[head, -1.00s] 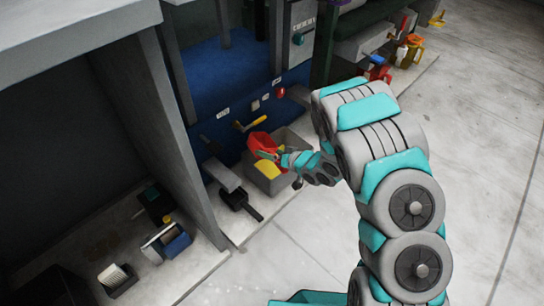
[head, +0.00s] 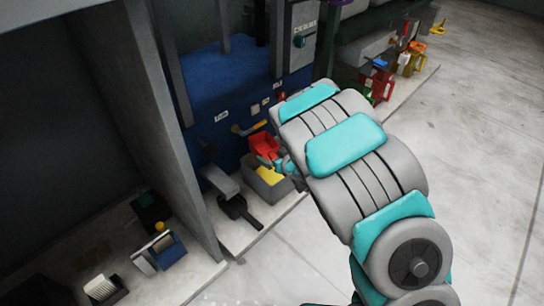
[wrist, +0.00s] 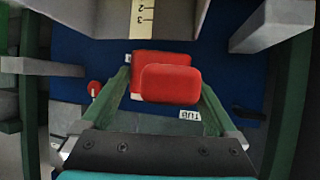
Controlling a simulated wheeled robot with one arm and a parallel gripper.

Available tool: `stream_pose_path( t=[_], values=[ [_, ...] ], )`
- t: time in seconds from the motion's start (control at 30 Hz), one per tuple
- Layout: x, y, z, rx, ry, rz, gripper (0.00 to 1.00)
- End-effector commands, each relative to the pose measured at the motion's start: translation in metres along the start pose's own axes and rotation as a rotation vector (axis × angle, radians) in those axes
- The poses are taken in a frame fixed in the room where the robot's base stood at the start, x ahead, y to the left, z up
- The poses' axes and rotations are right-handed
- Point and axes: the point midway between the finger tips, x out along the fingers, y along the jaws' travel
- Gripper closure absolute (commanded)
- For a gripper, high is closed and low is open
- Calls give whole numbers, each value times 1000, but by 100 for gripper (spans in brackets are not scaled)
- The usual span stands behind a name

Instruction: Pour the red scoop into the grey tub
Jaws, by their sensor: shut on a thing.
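The red scoop (head: 264,143) is held by my gripper (head: 274,162) above the back part of the grey tub (head: 282,188) in the head view. Yellow material (head: 267,174) shows inside the tub. In the wrist view the red scoop (wrist: 168,80) sits between the green fingers of my gripper (wrist: 168,92), which are shut on it. I cannot tell the scoop's exact tilt or whether anything is in it. The tub is not clearly seen in the wrist view.
A black scoop or pan (head: 238,210) lies left of the tub. A grey post (head: 165,130) stands farther left. Open floor (head: 480,150) lies to the right.

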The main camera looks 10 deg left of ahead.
Motion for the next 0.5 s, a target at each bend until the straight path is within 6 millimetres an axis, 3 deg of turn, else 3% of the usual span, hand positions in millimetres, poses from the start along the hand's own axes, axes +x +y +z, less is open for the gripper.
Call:
stream_pose_path(
  t=[0.23, 0.5],
  values=[
    [-3, 0, -5, 1, 1, 0, 68],
    [-14, 0, -26, 1, 1, 0, 68]
  ],
)
